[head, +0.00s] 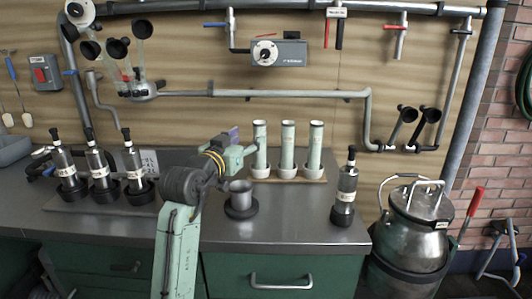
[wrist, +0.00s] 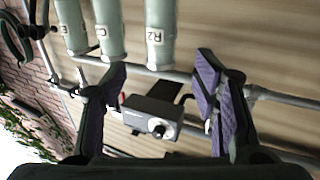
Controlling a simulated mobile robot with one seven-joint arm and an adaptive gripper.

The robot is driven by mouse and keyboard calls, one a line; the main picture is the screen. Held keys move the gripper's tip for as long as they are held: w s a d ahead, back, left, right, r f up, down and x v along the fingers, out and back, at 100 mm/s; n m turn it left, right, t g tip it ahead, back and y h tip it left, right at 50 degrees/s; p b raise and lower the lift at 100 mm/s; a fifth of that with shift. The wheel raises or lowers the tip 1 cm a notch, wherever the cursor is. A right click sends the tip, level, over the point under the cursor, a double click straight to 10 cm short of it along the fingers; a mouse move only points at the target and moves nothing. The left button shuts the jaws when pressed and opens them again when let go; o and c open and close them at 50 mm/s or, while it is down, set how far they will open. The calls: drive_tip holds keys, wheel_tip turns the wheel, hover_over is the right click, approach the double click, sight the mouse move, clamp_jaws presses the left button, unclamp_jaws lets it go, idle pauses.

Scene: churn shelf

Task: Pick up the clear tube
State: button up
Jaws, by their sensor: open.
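Three pale green tubes stand upright in white cups on a wooden board at the back of the counter: a left one (head: 260,146), a middle one (head: 288,146) and a right one (head: 315,146). None looks see-through, so I cannot tell which is the clear tube. My gripper (head: 236,146) is open and empty, just left of the left tube. In the wrist view my gripper (wrist: 161,72) shows two spread purple-padded fingers. Tubes marked E (wrist: 70,28), C (wrist: 108,30) and R2 (wrist: 160,35) show at the top there, partly cut off. Nothing is between the fingertips.
A grey cup (head: 240,189) in a dark holder stands in front of the board. Three black-capped bottles (head: 101,170) stand at left and another (head: 346,188) at right. Pipes (head: 270,94) and a grey box (head: 279,53) are on the wall. A metal churn (head: 415,235) stands right.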

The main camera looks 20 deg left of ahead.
sight(257, 131)
drive_tip(key=w, duration=0.3)
drive_tip(key=shift+w+d+r+p, duration=0.1)
drive_tip(key=shift+w+d+p, duration=0.05)
drive_tip(key=shift+p, duration=0.2)
drive_tip(key=w, duration=0.1)
drive_tip(key=w+p, duration=0.1)
drive_tip(key=w, duration=0.3)
drive_tip(key=shift+d+p, duration=0.35)
drive_tip(key=shift+w, duration=0.25)
drive_tip(key=shift+c, duration=0.4)
clamp_jaws()
